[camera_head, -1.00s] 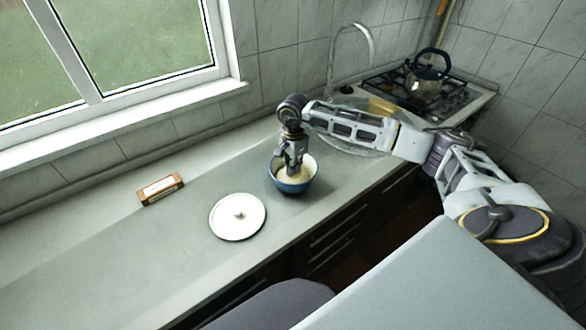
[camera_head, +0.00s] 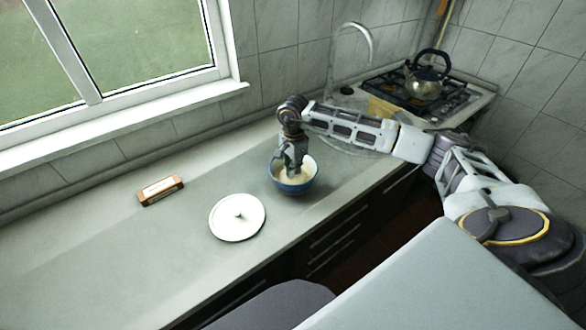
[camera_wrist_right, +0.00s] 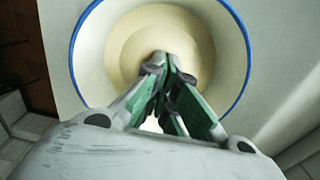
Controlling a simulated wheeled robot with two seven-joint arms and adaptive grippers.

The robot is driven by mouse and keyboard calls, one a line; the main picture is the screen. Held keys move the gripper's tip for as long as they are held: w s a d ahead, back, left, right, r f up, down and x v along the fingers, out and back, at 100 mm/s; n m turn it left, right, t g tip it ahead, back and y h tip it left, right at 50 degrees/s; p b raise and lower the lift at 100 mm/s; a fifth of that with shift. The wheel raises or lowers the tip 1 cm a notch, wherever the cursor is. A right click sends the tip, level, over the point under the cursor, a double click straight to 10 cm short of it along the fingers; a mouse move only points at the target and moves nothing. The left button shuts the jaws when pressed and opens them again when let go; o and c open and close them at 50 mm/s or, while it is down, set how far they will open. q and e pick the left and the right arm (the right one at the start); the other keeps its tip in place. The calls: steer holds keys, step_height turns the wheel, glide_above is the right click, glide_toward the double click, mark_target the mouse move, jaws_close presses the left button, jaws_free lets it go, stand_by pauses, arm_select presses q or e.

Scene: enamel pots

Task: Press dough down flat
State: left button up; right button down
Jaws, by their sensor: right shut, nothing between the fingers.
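A blue enamel pot (camera_head: 293,187) with a cream inside stands on the counter; its blue rim also shows in the right wrist view (camera_wrist_right: 243,50). Pale dough (camera_wrist_right: 140,38) lies in the pot, and a little of it shows in the head view (camera_head: 299,173). My right gripper (camera_head: 291,175) points down into the pot from above. In the right wrist view its fingertips (camera_wrist_right: 167,62) are together, with nothing between them, over the dough. They look to be at or very near the dough; whether they touch it I cannot tell. My left gripper is not in view.
A white lid (camera_head: 237,222) lies on the counter (camera_head: 110,260) left of the pot. A small brown-framed block (camera_head: 160,190) lies farther left. A kettle (camera_head: 426,78) stands on the stove (camera_head: 462,98) at the back right. The counter's left part is clear.

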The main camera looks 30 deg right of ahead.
step_height(320, 180, up, 8)
steer(key=p, duration=0.3)
steer(key=shift+p, duration=0.35)
stand_by(0.6)
